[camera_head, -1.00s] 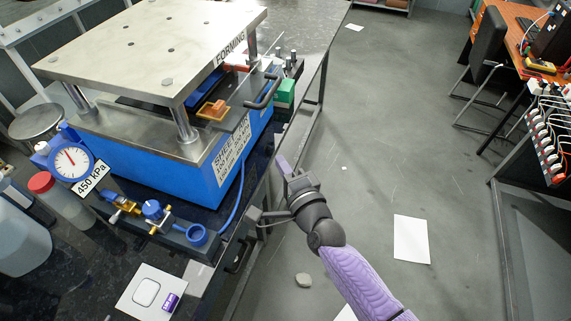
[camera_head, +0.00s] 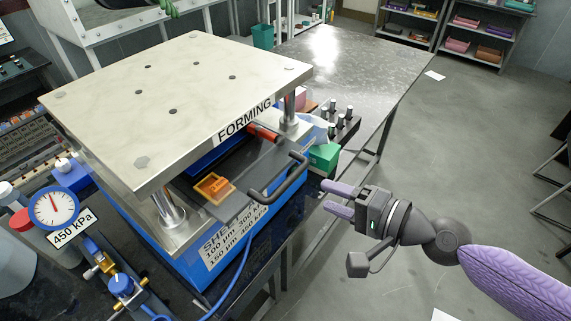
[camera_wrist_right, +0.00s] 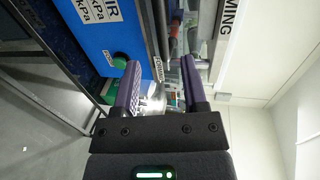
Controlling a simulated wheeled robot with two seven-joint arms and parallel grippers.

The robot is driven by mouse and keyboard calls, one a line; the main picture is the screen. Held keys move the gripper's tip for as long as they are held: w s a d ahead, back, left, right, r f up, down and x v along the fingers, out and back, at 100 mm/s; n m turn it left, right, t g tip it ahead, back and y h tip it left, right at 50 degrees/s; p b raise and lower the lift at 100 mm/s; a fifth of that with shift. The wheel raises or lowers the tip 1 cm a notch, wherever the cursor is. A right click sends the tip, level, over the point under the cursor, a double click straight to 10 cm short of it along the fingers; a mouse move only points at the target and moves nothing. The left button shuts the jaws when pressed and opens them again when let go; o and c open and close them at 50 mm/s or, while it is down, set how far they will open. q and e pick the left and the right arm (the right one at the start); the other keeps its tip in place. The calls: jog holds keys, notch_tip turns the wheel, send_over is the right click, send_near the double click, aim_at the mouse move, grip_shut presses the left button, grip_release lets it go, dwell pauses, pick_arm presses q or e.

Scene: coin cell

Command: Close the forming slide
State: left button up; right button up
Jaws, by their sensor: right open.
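The forming slide (camera_head: 228,197) is a dark grey plate sticking out of the front of the blue press, under the pale top plate (camera_head: 180,92) labelled FORMING. Its black bar handle (camera_head: 284,183) faces right. An orange square frame (camera_head: 213,187) sits on the slide. My right gripper (camera_head: 325,198) is to the right of the handle, apart from it, with its purple fingers open and empty. In the right wrist view the open fingers (camera_wrist_right: 158,88) point at the press front, with the green button (camera_wrist_right: 119,61) beyond them. My left gripper is not in view.
A pressure gauge (camera_head: 54,208) reading beside a 450 kPa label stands at the left. A green box (camera_head: 324,156) and a block with several metal pins (camera_head: 340,120) sit right of the press. The steel table (camera_head: 340,60) is mostly bare behind. Floor is open to the right.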

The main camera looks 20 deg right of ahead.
aim_at(291, 183)
jog(key=p+x, duration=0.3)
jog(key=x, duration=0.6)
jog(key=shift+a+r, duration=0.15)
jog(key=shift+a, duration=0.05)
jog(key=shift+w+a, duration=0.1)
jog(key=shift+a, duration=0.05)
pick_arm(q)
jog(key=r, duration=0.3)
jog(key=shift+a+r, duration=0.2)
pick_arm(e)
grip_shut()
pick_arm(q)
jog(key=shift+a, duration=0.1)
